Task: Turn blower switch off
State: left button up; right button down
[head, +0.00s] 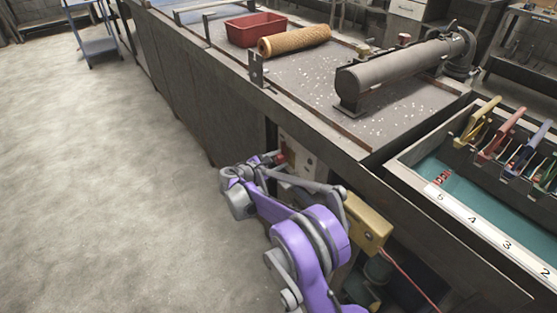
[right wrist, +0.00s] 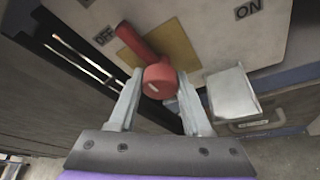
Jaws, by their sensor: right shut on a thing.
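The blower switch (right wrist: 140,46) is a red lever with a round red hub on a pale panel (right wrist: 205,30) with a tan plate behind it. Its lever tilts to the upper left, towards the OFF label (right wrist: 103,37); the ON label (right wrist: 249,8) is at the upper right. My right gripper (right wrist: 161,78) has one finger on each side of the red hub and is shut on the switch. In the head view my right gripper (head: 268,161) reaches the panel (head: 305,162) on the bench side, where a little red of the switch shows. My left gripper is not in view.
A bench top (head: 290,82) carries a red tray (head: 255,30), a tan mesh tube (head: 294,41) and a grey cylinder machine (head: 400,70). A yellow box (head: 367,226) sits right of my arm. A rack with coloured handles (head: 503,130) is at right.

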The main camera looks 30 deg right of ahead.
dwell(0.3)
jog(key=shift+c, duration=1.7)
grip_release()
jog(key=p+v, duration=0.1)
jog(key=v, duration=1)
jog(key=shift+p, duration=0.3)
jog(key=shift+d, duration=0.1)
